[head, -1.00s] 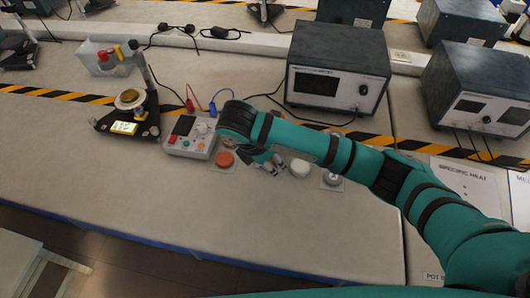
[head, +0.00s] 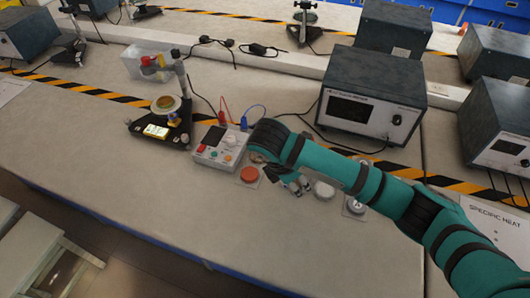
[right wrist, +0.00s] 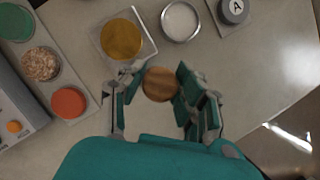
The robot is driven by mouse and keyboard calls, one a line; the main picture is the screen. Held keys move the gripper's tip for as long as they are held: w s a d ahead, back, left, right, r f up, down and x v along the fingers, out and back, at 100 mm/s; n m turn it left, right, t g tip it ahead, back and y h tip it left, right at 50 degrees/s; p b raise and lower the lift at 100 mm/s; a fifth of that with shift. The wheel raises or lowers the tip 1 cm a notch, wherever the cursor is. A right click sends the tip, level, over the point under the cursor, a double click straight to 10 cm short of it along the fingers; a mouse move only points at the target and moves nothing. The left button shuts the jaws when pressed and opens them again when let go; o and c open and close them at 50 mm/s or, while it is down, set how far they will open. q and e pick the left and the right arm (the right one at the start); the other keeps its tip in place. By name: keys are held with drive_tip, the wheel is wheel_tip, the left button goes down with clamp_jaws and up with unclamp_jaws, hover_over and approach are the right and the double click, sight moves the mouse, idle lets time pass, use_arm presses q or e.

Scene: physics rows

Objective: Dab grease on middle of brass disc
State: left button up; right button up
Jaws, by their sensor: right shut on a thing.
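A flat brass-coloured disc (right wrist: 122,38) lies on a pale square base in the right wrist view. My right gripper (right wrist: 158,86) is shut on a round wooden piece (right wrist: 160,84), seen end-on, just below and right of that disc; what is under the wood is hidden. A round tin with white contents (right wrist: 181,20), possibly the grease, stands right of the disc; it also shows in the head view (head: 324,190). There my right gripper (head: 296,186) is between an orange-red disc (head: 249,174) and the tin, and the brass-coloured disc is not clearly visible. My left gripper is out of view.
A grey control box (head: 220,146) and a black stand (head: 160,131) carrying a round gold piece are on the left. A weight marked A (head: 356,205) is beside the tin. A large instrument (head: 371,100) stands behind my arm. The front of the bench is clear.

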idle(0.4)
drive_tip(key=m+p, duration=0.1)
drive_tip(key=p, duration=0.1)
drive_tip(key=m+g+p, duration=0.1)
drive_tip(key=m+p, duration=0.2)
drive_tip(key=shift+r+g+h+p, duration=0.3)
drive_tip(key=m+g+p, duration=0.1)
drive_tip(key=m+p, duration=0.1)
drive_tip(key=m, duration=0.1)
drive_tip(key=shift+f+m+g+p, duration=0.25)
drive_tip(key=shift+m+g+p, duration=0.15)
drive_tip(key=shift+m+p, duration=0.45)
drive_tip(key=shift+b, duration=0.3)
